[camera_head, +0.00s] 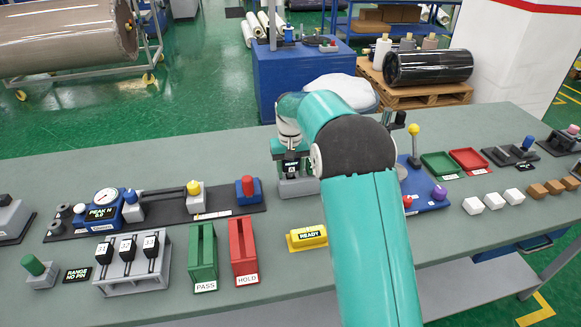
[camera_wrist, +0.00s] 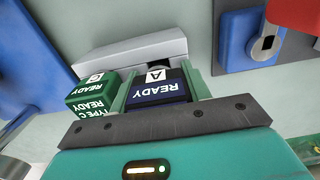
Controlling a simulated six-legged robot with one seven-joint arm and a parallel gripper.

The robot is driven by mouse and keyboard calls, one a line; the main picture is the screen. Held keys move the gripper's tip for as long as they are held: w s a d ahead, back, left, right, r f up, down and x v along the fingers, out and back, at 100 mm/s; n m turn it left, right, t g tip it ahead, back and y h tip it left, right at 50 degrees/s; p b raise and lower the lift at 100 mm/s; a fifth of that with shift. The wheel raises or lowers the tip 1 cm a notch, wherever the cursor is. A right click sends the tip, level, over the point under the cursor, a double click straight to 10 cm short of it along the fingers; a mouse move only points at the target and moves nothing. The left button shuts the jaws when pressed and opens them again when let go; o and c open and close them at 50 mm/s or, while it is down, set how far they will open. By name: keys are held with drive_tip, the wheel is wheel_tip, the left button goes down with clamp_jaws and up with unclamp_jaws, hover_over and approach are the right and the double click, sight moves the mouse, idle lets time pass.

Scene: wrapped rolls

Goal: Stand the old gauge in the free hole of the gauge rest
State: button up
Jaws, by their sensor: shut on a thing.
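My gripper (camera_wrist: 160,92) is shut on a dark gauge (camera_wrist: 158,88) with a white A label and a navy READY face; the gauge also shows in the head view (camera_head: 291,168). It is over the grey gauge rest (camera_wrist: 135,55), which shows in the head view (camera_head: 298,188) below it. A dark opening shows in the rest just beyond the gauge. A green gauge (camera_wrist: 90,92) marked C, READY, TYPE C is beside my left finger. I cannot tell whether the held gauge is in a hole or above it. My arm hides the rest's right side in the head view.
Left of the rest are a red HOLD holder (camera_head: 243,250), a green PASS holder (camera_head: 202,256) and a grey rack (camera_head: 133,284) with several black gauges. A yellow READY block (camera_head: 307,237) lies in front. A blue plate (camera_head: 425,190) with levers is to the right.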

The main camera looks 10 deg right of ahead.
drive_tip(key=o, duration=1.3)
wheel_tip(320, 180, up, 13)
drive_tip(key=shift+r, duration=0.45)
